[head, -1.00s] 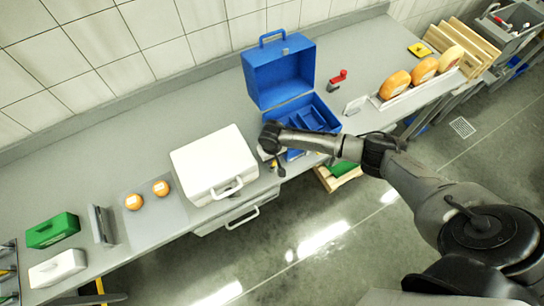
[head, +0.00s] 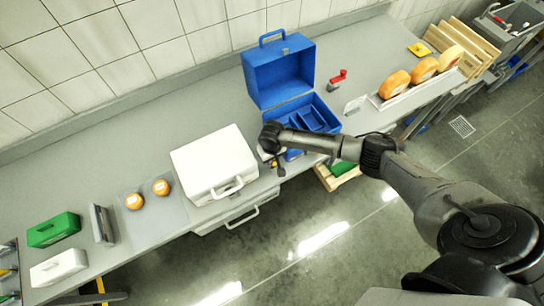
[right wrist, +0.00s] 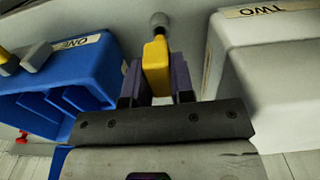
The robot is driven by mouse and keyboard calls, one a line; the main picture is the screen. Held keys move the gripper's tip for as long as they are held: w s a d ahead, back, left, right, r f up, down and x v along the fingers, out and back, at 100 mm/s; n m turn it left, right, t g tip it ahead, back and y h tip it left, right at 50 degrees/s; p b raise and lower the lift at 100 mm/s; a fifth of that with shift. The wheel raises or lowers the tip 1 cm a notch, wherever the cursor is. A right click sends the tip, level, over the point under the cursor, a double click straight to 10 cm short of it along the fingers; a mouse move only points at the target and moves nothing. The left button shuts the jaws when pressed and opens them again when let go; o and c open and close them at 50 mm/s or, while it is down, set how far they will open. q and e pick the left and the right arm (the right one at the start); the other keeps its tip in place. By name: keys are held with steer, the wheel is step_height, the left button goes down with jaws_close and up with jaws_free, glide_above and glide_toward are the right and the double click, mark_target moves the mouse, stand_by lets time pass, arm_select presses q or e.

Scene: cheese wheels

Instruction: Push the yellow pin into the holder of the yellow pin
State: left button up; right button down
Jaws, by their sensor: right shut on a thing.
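My right gripper (right wrist: 157,82) is shut on the yellow pin (right wrist: 157,62), which stands between its two purple fingers in the right wrist view. A grey round-ended rod (right wrist: 160,22) shows just beyond the pin; I cannot tell whether it touches it. A grey and yellow fitting (right wrist: 28,60) lies at the left by the blue box; I cannot tell whether it is the pin's holder. In the head view my right gripper (head: 277,164) is at the table's front edge, between the white case and the blue box. The pin is mostly hidden there. My left gripper is out of view.
The open blue box (head: 279,74), labelled ONE in the wrist view, and the closed white case (head: 213,160), labelled TWO, flank my right gripper closely. A red-handled object (head: 338,79) and cheese wheels (head: 395,84) are to the right. The table behind the case is clear.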

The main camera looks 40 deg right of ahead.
stand_by(0.3)
steer(key=shift+p, duration=0.4)
stand_by(0.3)
stand_by(0.6)
steer(key=shift+p, duration=0.3)
steer(key=shift+f, duration=0.1)
stand_by(0.4)
steer(key=shift+f+b, duration=0.55)
steer(key=shift+f, duration=0.2)
steer(key=shift+f+b, duration=0.7)
steer(key=shift+f, duration=0.5)
steer(key=c, duration=0.9)
jaws_free()
